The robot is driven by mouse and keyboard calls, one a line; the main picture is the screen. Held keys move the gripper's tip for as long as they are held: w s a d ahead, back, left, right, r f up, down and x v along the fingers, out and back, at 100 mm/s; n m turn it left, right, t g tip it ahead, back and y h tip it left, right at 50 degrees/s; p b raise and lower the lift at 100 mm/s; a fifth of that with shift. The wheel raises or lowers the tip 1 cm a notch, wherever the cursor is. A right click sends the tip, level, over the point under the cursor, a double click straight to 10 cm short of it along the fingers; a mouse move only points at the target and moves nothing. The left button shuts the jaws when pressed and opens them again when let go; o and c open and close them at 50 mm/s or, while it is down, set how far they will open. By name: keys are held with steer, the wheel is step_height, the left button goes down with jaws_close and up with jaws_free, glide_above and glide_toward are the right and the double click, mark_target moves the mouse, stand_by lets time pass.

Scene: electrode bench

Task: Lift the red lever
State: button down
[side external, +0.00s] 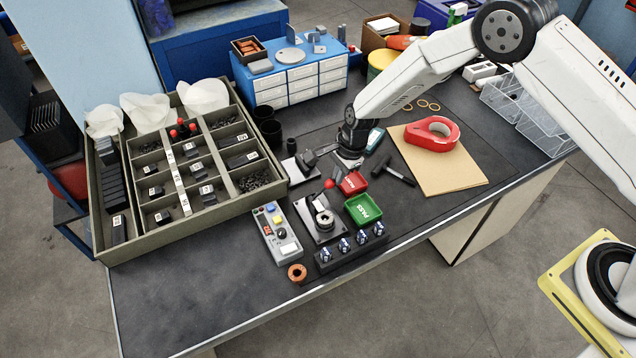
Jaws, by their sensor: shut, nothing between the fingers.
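The red lever shows as a small red ball knob (329,184) on a thin stem. It rises from a fixture with a grey metal base plate (309,212) and a round pale socket, near the front of the bench. The knob is up at the back of the fixture, close to the red bin. My gripper (347,163) is shut and empty. It points down a little behind and to the right of the knob, apart from it as far as I can see. The fingertips are small and partly hard to make out.
A red bin (353,184) and a green bin (363,209) stand right of the fixture. A black block with blue-topped pieces (350,250) lies in front, a grey control box (278,234) left. A large compartment tray (137,247) fills the left. The front-left bench is clear.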

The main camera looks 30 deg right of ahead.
mark_target(327, 181)
steer(key=shift+a+r+h, duration=0.5)
steer(key=shift+r+h, duration=0.05)
steer(key=shift+h, duration=0.35)
steer(key=shift+a+r+h, duration=0.5)
steer(key=shift+h, duration=0.4)
steer(key=shift+a+r+h, duration=0.4)
steer(key=shift+a+h, duration=0.25)
steer(key=shift+h, duration=0.45)
steer(key=a+h, duration=0.2)
steer(key=h, duration=0.1)
steer(key=shift+a+r, duration=0.15)
steer(key=shift+r, duration=0.25)
steer(key=shift+a+r, duration=0.15)
steer(key=shift+a, duration=0.3)
steer(key=shift+a+r, duration=0.1)
steer(key=a+v, duration=0.1)
steer(key=v, duration=0.8)
steer(key=shift+r, duration=0.15)
